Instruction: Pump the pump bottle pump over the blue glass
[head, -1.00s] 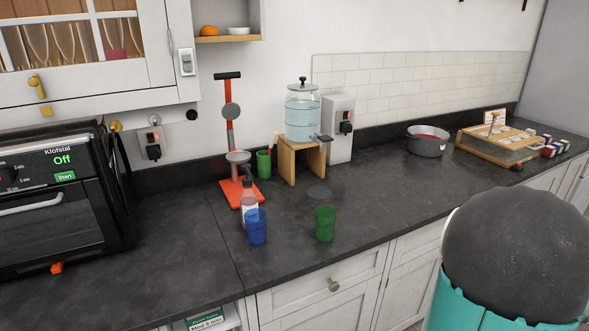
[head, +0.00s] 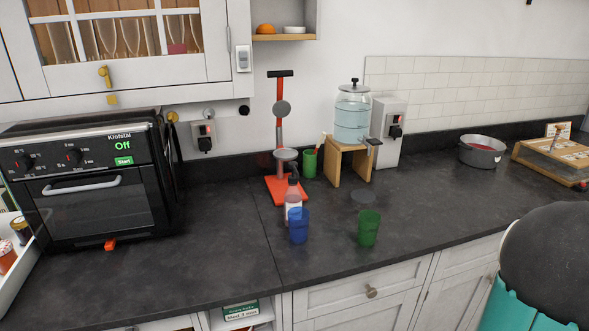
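In the head view, the blue glass (head: 299,227) stands upright on the dark countertop, near its front edge. The pump bottle (head: 293,198), clear with pinkish contents and a dark top, stands just behind the blue glass, which hides its lower part. A green glass (head: 368,228) stands to the right of the blue one, apart from it. My gripper is not in this view. A dark rounded part with a teal body at the lower right seems to be mine.
A red stand (head: 283,187) is right behind the bottle. A water dispenser (head: 352,113) sits on a wooden stand (head: 333,164). An oven (head: 90,180) is at left, a pot (head: 482,151) at right. The countertop (head: 210,250) is clear between oven and bottle.

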